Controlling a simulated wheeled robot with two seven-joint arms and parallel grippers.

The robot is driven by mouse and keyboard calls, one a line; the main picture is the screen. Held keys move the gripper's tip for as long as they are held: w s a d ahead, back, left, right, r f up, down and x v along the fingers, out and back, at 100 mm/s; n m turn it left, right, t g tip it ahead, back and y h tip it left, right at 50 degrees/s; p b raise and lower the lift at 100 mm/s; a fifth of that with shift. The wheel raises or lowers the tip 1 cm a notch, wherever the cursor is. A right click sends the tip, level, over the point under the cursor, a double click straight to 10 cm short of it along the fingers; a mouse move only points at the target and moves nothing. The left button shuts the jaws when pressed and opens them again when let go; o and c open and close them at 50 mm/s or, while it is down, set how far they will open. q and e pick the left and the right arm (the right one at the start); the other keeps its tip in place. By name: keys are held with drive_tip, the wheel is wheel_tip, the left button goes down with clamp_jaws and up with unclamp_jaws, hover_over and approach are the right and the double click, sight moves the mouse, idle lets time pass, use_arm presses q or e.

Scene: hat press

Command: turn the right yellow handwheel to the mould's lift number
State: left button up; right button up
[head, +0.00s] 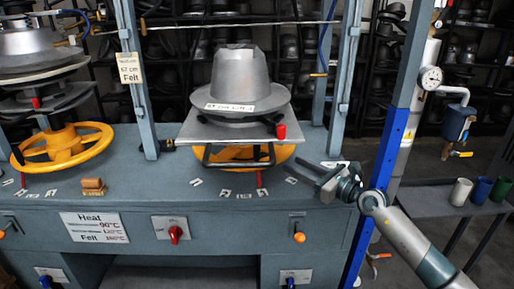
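The right yellow handwheel (283,153) lies flat on the bench, partly hidden under a plate with a dark handle (238,163). A grey hat-shaped mould (240,72) stands on the plate. Its white label (230,107) carries small text whose number I cannot read surely. Small white number tags (225,193) lie on the bench around the wheel's front, too small to read. A red pointer (259,179) stands at the wheel's front. My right gripper (314,177) is to the right of the wheel, apart from it, its fingers spread and empty. My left gripper is out of view.
A left yellow handwheel (92,147) sits under another press. Blue-grey posts (345,80) flank the mould. The bench front carries a heat sign (95,227), a red knob (175,233) and an orange-tipped lever (299,236). Cups (460,191) stand on a side table at right.

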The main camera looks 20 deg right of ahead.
sight(259, 148)
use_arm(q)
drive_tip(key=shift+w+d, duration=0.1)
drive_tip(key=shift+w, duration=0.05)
use_arm(e)
drive_tip(key=x, duration=1.7)
drive_tip(key=shift+w+a+p, duration=0.1)
drive_tip(key=shift+w+p, duration=0.1)
drive_tip(key=shift+p, duration=0.2)
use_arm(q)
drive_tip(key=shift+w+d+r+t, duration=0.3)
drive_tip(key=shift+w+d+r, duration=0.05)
use_arm(e)
drive_tip(key=shift+r, duration=0.1)
drive_tip(key=shift+c, duration=0.4)
clamp_jaws()
